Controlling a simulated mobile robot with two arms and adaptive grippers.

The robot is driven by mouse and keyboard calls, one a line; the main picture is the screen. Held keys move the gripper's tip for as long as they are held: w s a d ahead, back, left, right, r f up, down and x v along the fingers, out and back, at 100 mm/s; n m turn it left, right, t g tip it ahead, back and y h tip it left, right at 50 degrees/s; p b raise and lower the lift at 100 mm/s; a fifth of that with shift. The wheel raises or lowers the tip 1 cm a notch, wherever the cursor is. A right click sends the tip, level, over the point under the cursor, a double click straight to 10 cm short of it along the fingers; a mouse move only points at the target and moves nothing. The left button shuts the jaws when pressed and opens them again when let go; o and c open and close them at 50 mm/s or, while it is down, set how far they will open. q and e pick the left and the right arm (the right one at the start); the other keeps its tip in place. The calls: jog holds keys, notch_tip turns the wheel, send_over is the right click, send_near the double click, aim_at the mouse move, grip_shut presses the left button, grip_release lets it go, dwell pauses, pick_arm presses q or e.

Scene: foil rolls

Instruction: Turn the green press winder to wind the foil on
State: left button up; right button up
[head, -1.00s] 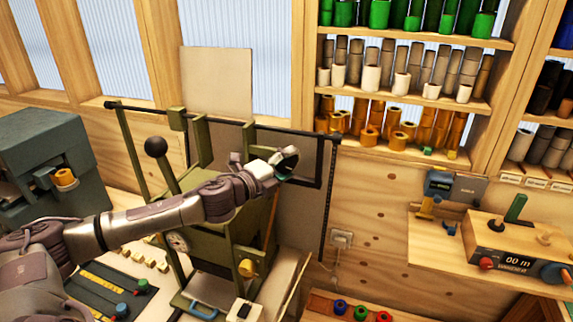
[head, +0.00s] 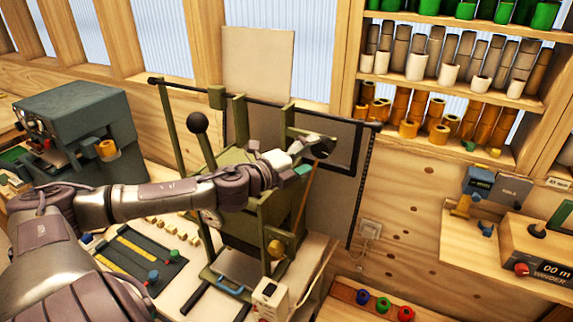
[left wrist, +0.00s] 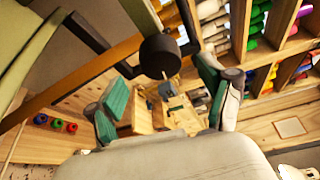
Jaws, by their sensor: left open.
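The olive-green press (head: 245,222) stands in the middle of the head view, with a black ball-topped lever (head: 197,122) and a black bar across its top. My left gripper (head: 312,160) is at the press's right side, below the bar. In the left wrist view, its two teal-padded fingers are spread wide. A black cylindrical knob (left wrist: 160,55) on an olive-green arm (left wrist: 140,14) shows between and beyond the fingers (left wrist: 162,88). I cannot tell whether a finger touches it. My right gripper is not in view.
A grey-green machine (head: 75,120) stands at the left. Shelves of foil rolls (head: 440,70) fill the upper right. A wall bench with a wooden winder box (head: 530,245) is at the right. A tray of coloured rolls (head: 375,300) lies below.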

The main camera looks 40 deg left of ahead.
pick_arm(q)
jog(key=s, duration=0.7)
jog(key=shift+a+r, duration=0.3)
jog(key=shift+a, duration=0.1)
jog(key=shift+w, duration=0.1)
